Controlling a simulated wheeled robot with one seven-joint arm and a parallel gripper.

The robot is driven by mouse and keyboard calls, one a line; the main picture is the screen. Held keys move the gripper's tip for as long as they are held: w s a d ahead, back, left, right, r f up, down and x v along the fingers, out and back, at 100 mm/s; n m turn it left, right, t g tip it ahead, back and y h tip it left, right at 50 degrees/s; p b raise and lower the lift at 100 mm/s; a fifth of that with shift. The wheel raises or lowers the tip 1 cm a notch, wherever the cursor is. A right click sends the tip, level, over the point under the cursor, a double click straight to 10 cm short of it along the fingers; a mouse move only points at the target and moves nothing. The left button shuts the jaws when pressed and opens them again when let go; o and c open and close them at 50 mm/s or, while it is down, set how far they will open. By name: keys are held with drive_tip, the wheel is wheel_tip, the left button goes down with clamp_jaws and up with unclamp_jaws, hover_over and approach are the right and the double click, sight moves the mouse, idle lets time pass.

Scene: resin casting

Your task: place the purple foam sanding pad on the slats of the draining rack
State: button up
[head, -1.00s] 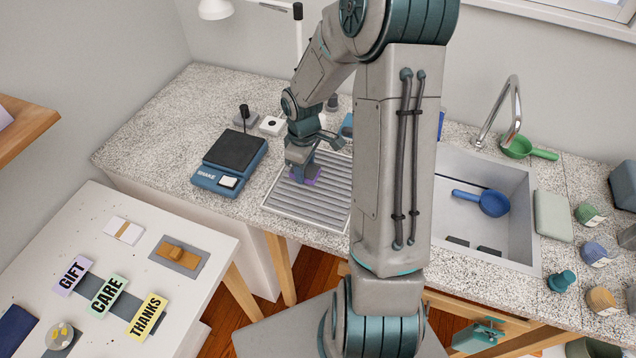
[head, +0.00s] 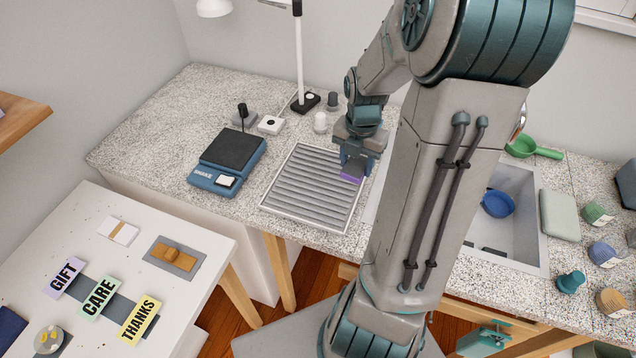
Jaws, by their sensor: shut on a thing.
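The purple foam sanding pad (head: 351,179) is a small purple block at the lower end of my gripper (head: 354,172). My gripper is shut on it, and the jaws hide its upper part. The pad shows at the right edge of the draining rack (head: 300,190), a light frame with grey parallel slats. I cannot tell whether the pad touches the rack or hangs above it. The visible slats are bare.
A blue scale (head: 226,160) stands left of the rack. Small bottles and a white lamp (head: 303,100) stand behind it. Speckled counter surrounds the rack.

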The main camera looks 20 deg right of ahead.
drive_tip(key=shift+s+d+n, duration=0.25)
drive_tip(key=shift+s+n, duration=0.1)
drive_tip(key=shift+n, duration=0.25)
drive_tip(key=shift+w+a, duration=0.1)
hover_over(318, 181)
wheel_tip(318, 181, down, 7)
drive_tip(key=shift+r, duration=0.15)
drive_tip(key=shift+f+p, duration=0.45)
drive_tip(key=shift+f, duration=1.6)
drive_tip(key=shift+f, duration=0.15)
drive_tip(key=o, duration=0.9)
drive_tip(key=shift+o, duration=0.2)
